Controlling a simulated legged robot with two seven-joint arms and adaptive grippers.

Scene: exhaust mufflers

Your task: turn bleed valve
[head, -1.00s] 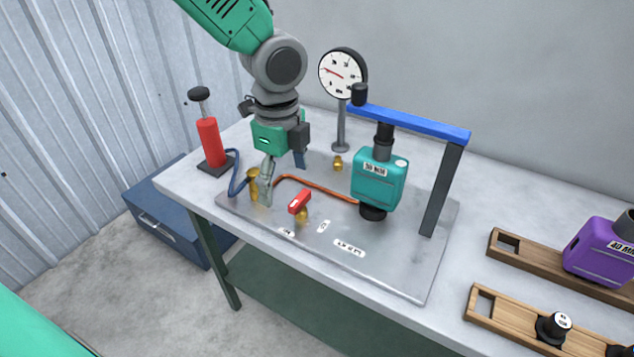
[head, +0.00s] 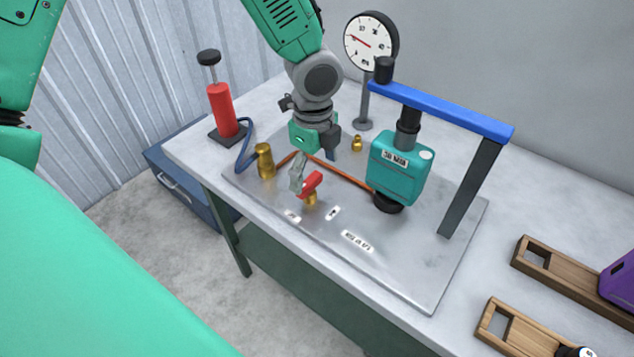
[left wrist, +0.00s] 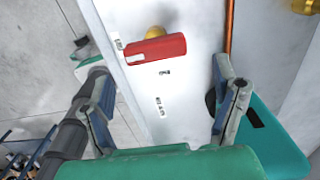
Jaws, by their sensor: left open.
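The bleed valve has a red lever handle (head: 312,184) on a brass body (head: 311,198), standing on the grey metal plate near its front left. In the left wrist view the red handle (left wrist: 157,50) lies crosswise between and slightly beyond my fingertips, with part of the brass body showing behind it. My left gripper (head: 314,168) is open and empty, pointing down at the valve. One finger is beside the handle in the head view; I cannot tell whether it touches. It also shows in the left wrist view (left wrist: 158,68) with its fingers wide apart. My right gripper is not in view.
A pressure gauge (head: 369,42), red hand pump (head: 221,108), brass fitting (head: 265,162) and copper pipe (head: 345,178) are nearby. Wooden racks (head: 567,269) lie at right.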

